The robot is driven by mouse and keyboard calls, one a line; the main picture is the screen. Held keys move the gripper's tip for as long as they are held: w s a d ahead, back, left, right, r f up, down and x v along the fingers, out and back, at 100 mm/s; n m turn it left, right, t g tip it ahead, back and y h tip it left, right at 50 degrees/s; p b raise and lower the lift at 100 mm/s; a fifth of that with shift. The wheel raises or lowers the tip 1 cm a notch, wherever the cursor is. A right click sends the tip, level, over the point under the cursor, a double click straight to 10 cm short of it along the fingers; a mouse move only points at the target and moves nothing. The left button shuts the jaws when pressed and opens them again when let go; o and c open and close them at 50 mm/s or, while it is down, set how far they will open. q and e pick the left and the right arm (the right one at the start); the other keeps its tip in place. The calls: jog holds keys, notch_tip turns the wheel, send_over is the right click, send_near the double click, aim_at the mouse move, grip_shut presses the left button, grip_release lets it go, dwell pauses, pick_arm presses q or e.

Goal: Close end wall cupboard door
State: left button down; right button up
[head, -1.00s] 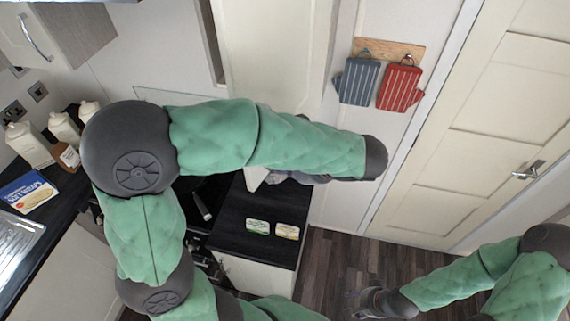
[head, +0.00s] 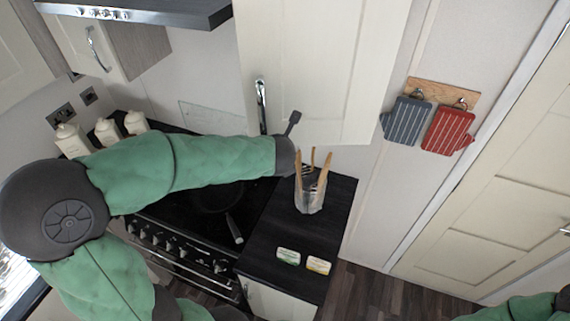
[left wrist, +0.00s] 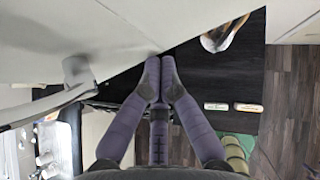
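The cream end wall cupboard door (head: 325,65) fills the top middle of the head view, with a chrome bar handle (head: 262,105) near its left edge. How far it stands open I cannot tell. In the left wrist view, the pale door panel (left wrist: 125,25) and its grey handle (left wrist: 75,85) lie ahead and left. My left gripper (head: 294,118) shows before the door's lower part, right of the handle. In the wrist view my left gripper's fingertips (left wrist: 158,62) are together, near the panel's lower edge, holding nothing visible. Contact is unclear. My right gripper is out of view.
A utensil pot (head: 310,195) stands on the black worktop below the door, close to my left wrist. Two small packs (head: 303,261) lie nearer. The hob (head: 200,200) is left. Oven mitts (head: 428,120) hang right of the door. A range hood (head: 150,10) is upper left.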

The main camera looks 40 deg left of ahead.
pick_arm(q)
jog(key=w+a+p, duration=0.1)
jog(key=w+a, duration=0.4)
jog(key=w, duration=0.4)
jog(key=shift+w+a, duration=0.15)
jog(key=shift+a, duration=0.1)
jog(key=shift+d, duration=0.1)
